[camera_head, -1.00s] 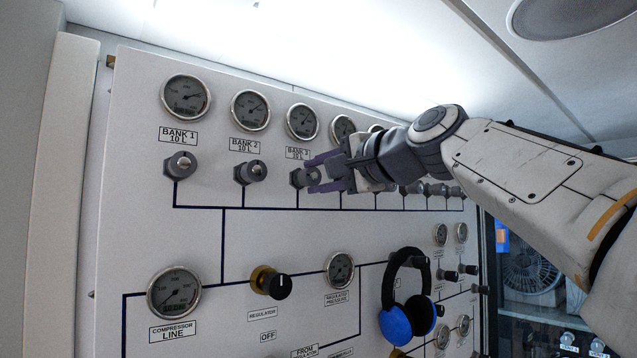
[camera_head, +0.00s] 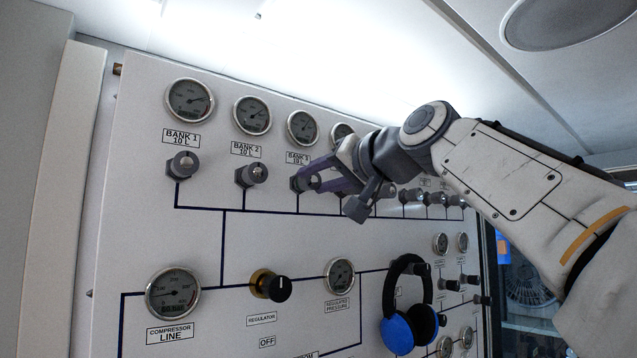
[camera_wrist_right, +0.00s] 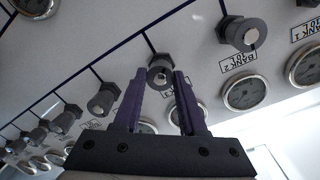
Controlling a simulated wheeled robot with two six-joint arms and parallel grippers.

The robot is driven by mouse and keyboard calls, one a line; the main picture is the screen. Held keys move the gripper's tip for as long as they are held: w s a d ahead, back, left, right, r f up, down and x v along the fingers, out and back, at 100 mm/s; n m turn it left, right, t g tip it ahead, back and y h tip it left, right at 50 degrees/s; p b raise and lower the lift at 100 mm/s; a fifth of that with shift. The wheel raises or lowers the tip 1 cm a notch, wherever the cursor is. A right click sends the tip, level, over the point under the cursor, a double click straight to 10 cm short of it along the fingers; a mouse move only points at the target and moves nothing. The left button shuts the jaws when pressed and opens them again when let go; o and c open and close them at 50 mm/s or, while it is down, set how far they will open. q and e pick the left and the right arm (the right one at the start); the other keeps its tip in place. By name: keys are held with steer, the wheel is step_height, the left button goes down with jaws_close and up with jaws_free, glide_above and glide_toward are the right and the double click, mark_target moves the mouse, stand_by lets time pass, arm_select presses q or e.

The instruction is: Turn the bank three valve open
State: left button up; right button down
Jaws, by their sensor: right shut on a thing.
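The bank three valve (camera_head: 303,181) is a small grey knob on the white panel, under its label (camera_head: 298,158) and gauge. My right gripper (camera_head: 318,178) has its purple fingers around this knob and is shut on it. In the right wrist view the knob (camera_wrist_right: 160,73) sits between the fingertips of the right gripper (camera_wrist_right: 158,82). The wrist is rolled, and the finger nearer the camera partly covers the knob in the head view. My left gripper is not in any view.
The bank 2 valve (camera_head: 251,174) and bank 1 valve (camera_head: 183,164) stand to the left on the white panel (camera_head: 140,240). More valve knobs (camera_head: 410,196) line up to the right behind my arm. Blue headphones (camera_head: 405,325) hang lower right, beside the regulated pressure gauge (camera_head: 340,275).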

steer(key=shift+n, duration=0.5)
steer(key=shift+c, duration=2.4)
jaws_free()
steer(key=shift+s+d, duration=0.1)
steer(key=shift+s+d+b, duration=0.2)
steer(key=shift+s+b, duration=0.1)
steer(key=shift+b, duration=0.15)
steer(key=b+v, duration=0.3)
steer(key=v, duration=0.6)
steer(key=shift+s, duration=0.2)
